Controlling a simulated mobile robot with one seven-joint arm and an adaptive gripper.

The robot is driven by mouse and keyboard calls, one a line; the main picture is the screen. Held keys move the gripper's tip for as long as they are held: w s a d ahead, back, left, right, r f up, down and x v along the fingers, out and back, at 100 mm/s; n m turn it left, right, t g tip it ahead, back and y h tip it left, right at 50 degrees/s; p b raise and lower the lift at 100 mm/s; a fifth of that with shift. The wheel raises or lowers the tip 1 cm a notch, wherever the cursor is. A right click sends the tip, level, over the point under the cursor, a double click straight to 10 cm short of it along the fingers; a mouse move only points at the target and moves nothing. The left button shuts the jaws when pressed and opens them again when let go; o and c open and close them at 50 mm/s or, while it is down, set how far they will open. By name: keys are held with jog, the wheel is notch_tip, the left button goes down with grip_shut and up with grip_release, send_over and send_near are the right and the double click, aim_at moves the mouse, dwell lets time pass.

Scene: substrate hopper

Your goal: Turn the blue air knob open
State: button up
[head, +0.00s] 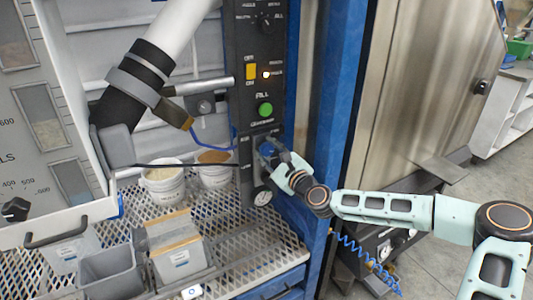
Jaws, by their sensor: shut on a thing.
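The blue air knob (267,149) is on the lower part of the dark control panel (244,70), above a small round gauge (262,196). Only part of the knob shows, because my gripper (273,153) covers its right side. My gripper reaches in from the right and is shut on the knob. The exact finger contact is small and partly hidden. I cannot tell how far the knob is turned.
White buckets (164,188), a grey bin (110,272) and a box (180,258) stand on the perforated shelf (240,265). A blue post (335,90) rises right of the panel.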

jog(key=n+b, duration=0.2)
jog(key=n, duration=0.4)
jog(key=shift+n, duration=0.3)
jog(key=n+b, duration=0.2)
jog(key=n, duration=0.3)
jog(key=shift+n, duration=0.4)
jog(key=o, duration=1.2)
jog(key=v, duration=1.2)
